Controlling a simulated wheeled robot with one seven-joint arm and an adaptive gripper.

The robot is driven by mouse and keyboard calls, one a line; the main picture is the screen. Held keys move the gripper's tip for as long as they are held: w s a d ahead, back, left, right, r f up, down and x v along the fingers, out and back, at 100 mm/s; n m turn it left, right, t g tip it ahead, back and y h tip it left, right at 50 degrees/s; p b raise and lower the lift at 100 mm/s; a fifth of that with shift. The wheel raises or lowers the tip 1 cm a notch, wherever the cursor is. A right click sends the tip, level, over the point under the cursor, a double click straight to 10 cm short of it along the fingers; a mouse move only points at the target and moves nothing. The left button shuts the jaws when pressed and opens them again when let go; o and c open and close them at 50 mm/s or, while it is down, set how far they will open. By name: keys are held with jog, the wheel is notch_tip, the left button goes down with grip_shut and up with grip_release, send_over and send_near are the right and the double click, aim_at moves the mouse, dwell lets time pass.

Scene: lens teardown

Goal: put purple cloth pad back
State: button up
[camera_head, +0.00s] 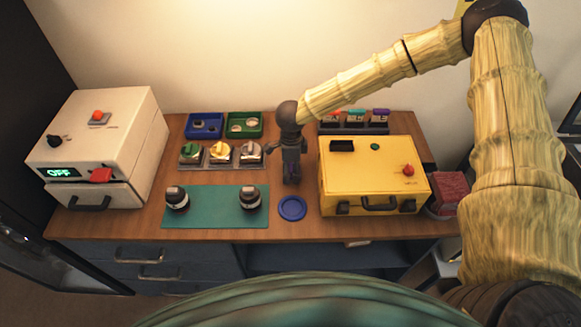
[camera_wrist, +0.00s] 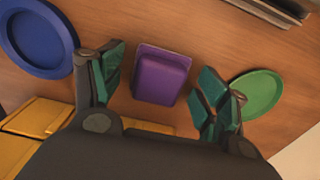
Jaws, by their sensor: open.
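The purple cloth pad (camera_wrist: 162,75) is a small rounded block lying on the wooden table in the wrist view. My gripper (camera_wrist: 160,70) is open, with one teal-lined finger on each side of the pad and gaps showing between fingers and pad. In the head view my gripper (camera_head: 291,176) points down at the table's middle, between the teal mat and the yellow case, and mostly hides the pad. A rack (camera_head: 352,129) at the back holds red, teal and purple-topped items.
A blue dish (camera_head: 292,208) lies in front of my gripper, and a green dish (camera_wrist: 257,93) on the other side. The yellow case (camera_head: 365,180) stands close on the right. The teal mat (camera_head: 215,213) bears two dark lens parts. A white machine (camera_head: 115,135) stands left.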

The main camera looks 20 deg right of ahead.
aim_at(291, 167)
jog(key=shift+r, duration=0.1)
notch_tip(291, 167, up, 12)
jog(key=b, duration=0.3)
dwell(0.5)
